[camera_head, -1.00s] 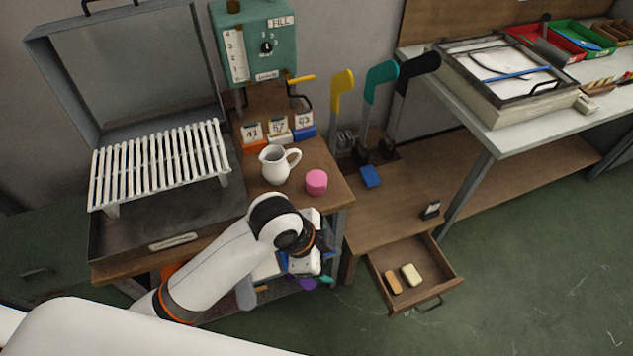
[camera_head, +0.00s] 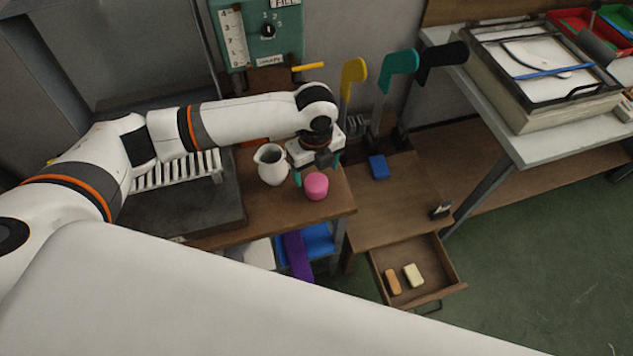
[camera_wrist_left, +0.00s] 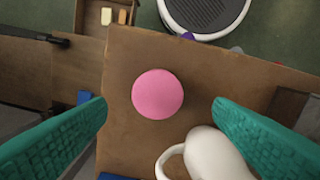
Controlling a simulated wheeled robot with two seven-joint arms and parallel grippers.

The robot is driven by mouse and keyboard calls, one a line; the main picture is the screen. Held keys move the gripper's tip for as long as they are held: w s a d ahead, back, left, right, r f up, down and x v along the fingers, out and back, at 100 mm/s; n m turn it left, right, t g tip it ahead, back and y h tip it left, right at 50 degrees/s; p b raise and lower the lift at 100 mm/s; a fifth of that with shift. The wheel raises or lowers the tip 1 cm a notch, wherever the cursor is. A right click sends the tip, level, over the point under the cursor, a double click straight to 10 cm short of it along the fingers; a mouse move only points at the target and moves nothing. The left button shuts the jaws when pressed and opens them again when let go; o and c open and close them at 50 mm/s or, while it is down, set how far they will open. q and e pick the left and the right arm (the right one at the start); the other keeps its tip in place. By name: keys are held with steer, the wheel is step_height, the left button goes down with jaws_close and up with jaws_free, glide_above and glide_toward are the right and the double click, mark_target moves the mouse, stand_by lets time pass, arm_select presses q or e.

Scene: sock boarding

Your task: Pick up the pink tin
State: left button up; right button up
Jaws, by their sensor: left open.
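The pink tin (camera_head: 316,186) is a small round tin on the wooden counter, near its front right corner. In the left wrist view the pink tin (camera_wrist_left: 157,94) lies between and beyond my two teal fingers. My left gripper (camera_head: 317,175) is open and empty, just above and behind the tin, pointing down; in the left wrist view my left gripper (camera_wrist_left: 160,125) has its fingers wide apart on either side. No contact with the tin shows. My right gripper is not in view.
A white jug (camera_head: 271,166) stands close to the left of the tin; in the wrist view the jug (camera_wrist_left: 213,155) is near one finger. A blue block (camera_head: 379,167) lies on the lower wooden surface. An open drawer (camera_head: 446,279) holds two bars.

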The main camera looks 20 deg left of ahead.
mark_target(317, 182)
arm_select(q)
steer(key=shift+w+f, duration=0.15)
steer(key=shift+f, duration=0.45)
steer(key=shift+w+f, duration=0.2)
steer(key=shift+f, duration=0.1)
steer(key=shift+s+f+p, duration=0.1)
steer(key=shift+f+p, duration=0.35)
steer(key=shift+f, duration=0.5)
step_height(317, 182, down, 2)
steer(key=shift+s+f, duration=0.15)
steer(key=shift+f, duration=0.5)
steer(key=c, duration=0.9)
steer(key=shift+c, duration=0.8)
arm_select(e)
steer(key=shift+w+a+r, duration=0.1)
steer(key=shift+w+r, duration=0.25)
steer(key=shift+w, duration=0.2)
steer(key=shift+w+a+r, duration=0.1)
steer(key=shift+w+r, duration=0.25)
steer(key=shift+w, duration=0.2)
